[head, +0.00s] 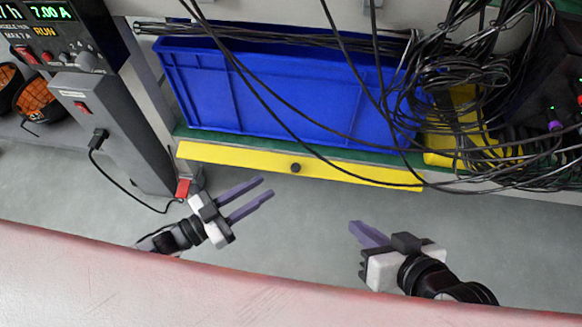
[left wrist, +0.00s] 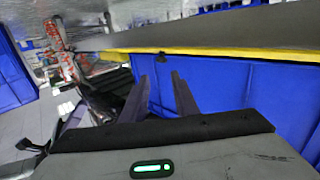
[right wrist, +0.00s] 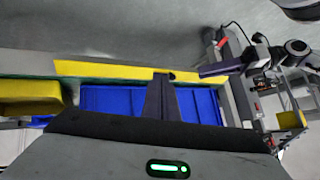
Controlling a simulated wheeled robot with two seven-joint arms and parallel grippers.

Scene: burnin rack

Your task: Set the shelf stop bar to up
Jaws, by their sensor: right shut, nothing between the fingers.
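The yellow stop bar (head: 340,172) runs along the front edge of the shelf, with a dark round knob (head: 295,168) near its middle. In the head view it lies in front of a blue bin. The bar also shows in the right wrist view (right wrist: 110,71) and as a thin yellow strip in the left wrist view (left wrist: 220,52). My left gripper (head: 267,187) is open and empty, in front of the bar to the left of the knob. My right gripper (head: 354,226) is shut and empty, in front of the bar to the right of the knob. Neither touches the bar.
The blue bin (head: 270,95) stands on the green shelf behind the bar. Loose black cables (head: 460,100) hang over the bin and the bar's right end. A yellow bin (head: 440,158) sits at the right. A grey power unit (head: 125,130) stands left. The floor ahead is clear.

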